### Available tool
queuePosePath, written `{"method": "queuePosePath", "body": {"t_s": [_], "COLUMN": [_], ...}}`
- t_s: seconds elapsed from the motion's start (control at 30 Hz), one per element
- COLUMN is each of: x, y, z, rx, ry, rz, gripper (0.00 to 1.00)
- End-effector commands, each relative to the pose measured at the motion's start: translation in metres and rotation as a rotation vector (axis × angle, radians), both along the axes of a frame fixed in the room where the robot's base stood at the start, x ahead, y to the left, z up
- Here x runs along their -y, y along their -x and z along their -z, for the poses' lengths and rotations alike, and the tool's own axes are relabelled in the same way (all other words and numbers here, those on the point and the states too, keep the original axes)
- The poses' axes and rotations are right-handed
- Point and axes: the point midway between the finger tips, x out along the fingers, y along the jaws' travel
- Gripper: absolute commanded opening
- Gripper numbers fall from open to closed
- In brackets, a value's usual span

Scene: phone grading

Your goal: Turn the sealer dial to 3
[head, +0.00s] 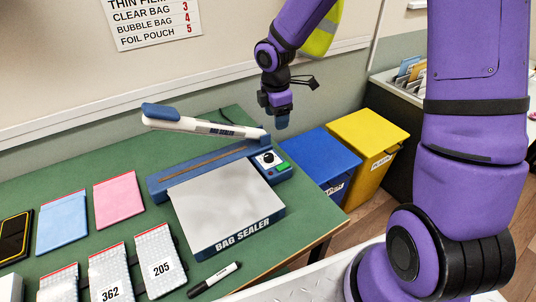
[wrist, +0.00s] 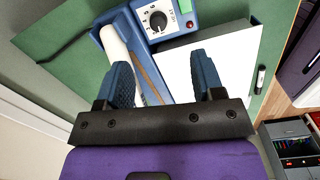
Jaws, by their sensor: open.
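The bag sealer (head: 222,207) stands on the green table, its blue-and-white lid arm (head: 205,124) raised. The sealer dial (head: 268,158) is a small black knob on a white face at the sealer's right end, above a green switch. In the wrist view the dial (wrist: 158,20) shows near the top, beyond my fingers; its numbers are too small to read with certainty. My gripper (head: 277,112) hangs above and behind the dial in the head view, apart from it. In the wrist view my gripper (wrist: 165,80) is open and empty, its two blue fingers spread.
A blue bin (head: 318,160) and a yellow bin (head: 368,140) stand right of the table. A marker (head: 214,280), pouches (head: 160,262) and pink (head: 118,198) and blue (head: 62,222) bags lie on the table. A wall sign (head: 152,20) lists bag types with numbers.

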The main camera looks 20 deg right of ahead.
Motion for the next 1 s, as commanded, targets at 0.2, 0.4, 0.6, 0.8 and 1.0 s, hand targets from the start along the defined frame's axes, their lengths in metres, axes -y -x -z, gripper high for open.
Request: {"method": "queuePosePath", "body": {"t_s": [0.2, 0.4, 0.6, 0.8, 1.0], "x": [-0.012, -0.016, -0.016, -0.016, -0.016], "y": [-0.014, -0.016, -0.015, -0.015, -0.015], "z": [0.039, 0.051, 0.077, 0.113, 0.14], "rx": [-0.04, -0.047, -0.049, -0.049, -0.047], "ry": [-0.05, -0.06, -0.06, -0.06, -0.06], "rz": [-0.147, -0.183, -0.183, -0.182, -0.181], "gripper": [0.62, 0.62, 0.62, 0.62, 0.62]}}
